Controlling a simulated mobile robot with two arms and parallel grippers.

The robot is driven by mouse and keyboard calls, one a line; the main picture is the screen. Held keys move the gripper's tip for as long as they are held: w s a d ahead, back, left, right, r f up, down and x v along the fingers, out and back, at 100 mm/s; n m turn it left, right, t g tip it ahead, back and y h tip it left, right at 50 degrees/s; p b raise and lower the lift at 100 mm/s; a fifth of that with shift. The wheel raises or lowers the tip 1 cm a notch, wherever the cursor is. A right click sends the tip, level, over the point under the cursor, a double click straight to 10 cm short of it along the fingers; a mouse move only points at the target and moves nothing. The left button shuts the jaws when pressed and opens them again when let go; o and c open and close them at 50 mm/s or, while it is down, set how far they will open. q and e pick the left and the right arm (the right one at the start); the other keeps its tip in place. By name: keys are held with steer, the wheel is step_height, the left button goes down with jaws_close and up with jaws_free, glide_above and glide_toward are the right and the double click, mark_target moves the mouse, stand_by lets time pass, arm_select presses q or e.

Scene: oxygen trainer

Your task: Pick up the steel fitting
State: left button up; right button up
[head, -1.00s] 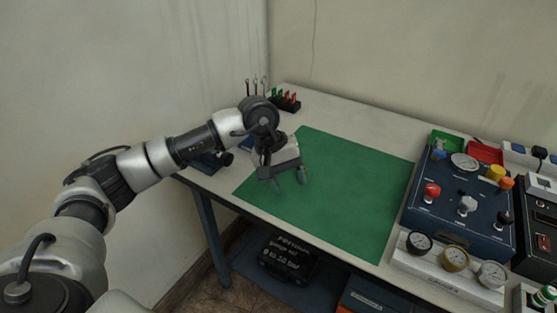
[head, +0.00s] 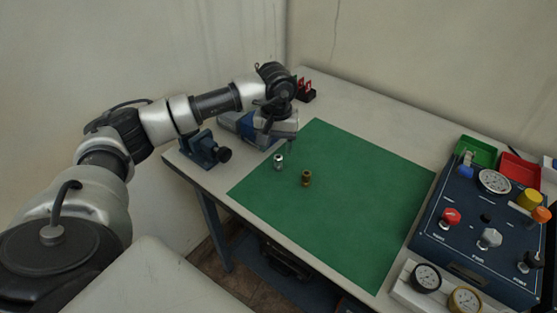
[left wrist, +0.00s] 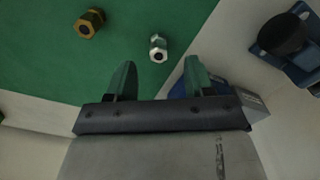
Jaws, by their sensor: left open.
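The steel fitting (head: 278,161) stands on the green mat (head: 345,215) near its left edge. A brass fitting (head: 306,178) stands a little to its right. My left gripper (head: 291,146) is open and empty, close behind the steel fitting and above the mat's back left part. In the left wrist view the steel fitting (left wrist: 158,47) lies just beyond the gap between the open fingers (left wrist: 160,77), apart from both. The brass fitting (left wrist: 90,23) shows farther left there. My right gripper is in neither view.
A blue vise (head: 203,149) sits at the table's left edge. A rack with red-handled tools (head: 304,92) stands at the back. A blue panel (head: 478,240) with knobs, and gauges (head: 426,277), take up the right side. The mat's middle is clear.

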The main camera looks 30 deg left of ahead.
mark_target(278, 157)
arm_select(q)
steer(key=f, duration=0.1)
steer(key=f+p, duration=0.1)
steer(key=f, duration=0.2)
steer(key=shift+w+f, duration=0.15)
steer(key=shift+w, duration=0.2)
steer(key=shift+f, duration=0.6)
jaws_close()
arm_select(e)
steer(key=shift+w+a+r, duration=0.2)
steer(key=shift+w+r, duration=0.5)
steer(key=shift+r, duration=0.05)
arm_select(q)
steer(key=shift+r, duration=0.1)
